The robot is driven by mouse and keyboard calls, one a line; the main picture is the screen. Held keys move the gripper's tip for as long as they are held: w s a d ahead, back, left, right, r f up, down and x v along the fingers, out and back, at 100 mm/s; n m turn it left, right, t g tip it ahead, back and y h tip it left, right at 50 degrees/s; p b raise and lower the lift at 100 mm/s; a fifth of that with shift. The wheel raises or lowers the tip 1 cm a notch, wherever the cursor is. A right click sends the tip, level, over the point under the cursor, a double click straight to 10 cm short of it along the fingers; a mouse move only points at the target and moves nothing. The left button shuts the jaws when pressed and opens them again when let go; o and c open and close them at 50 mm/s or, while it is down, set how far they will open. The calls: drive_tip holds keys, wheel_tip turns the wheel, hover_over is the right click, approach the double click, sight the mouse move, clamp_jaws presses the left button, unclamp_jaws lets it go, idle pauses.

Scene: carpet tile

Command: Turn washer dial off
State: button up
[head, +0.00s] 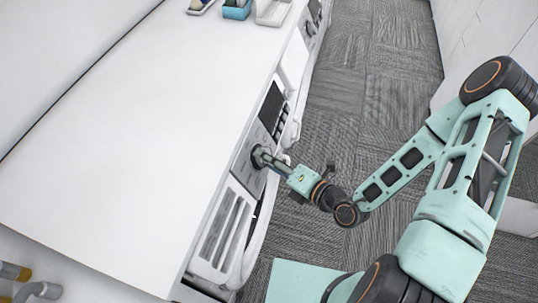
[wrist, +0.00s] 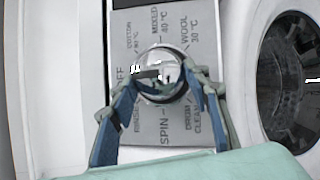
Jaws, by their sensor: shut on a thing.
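The washer dial (wrist: 163,62) is a round, shiny chrome knob on a grey panel (wrist: 140,27) in the wrist view. Printed around it are OFF at the left, COTTON, MIXED and WOOL above, and DRUM CLEAN, SPIN and RINSE below. My gripper (wrist: 160,84) is shut on the dial, with one blue-grey finger on its left and one on its right. Reflections make the dial's pointer hard to read. In the head view my gripper (head: 263,158) reaches the washer's front panel, and its fingers mostly hide the dial.
The round washer door (wrist: 291,80) is right of the panel in the wrist view. A white countertop (head: 130,130) runs above the washer. A teal item (head: 237,9) and trays stand at its far end. Carpeted floor (head: 345,105) lies open in front.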

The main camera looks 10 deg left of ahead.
drive_tip(key=shift+m, duration=0.3)
drive_tip(key=o, duration=1.1)
drive_tip(key=shift+f, duration=0.15)
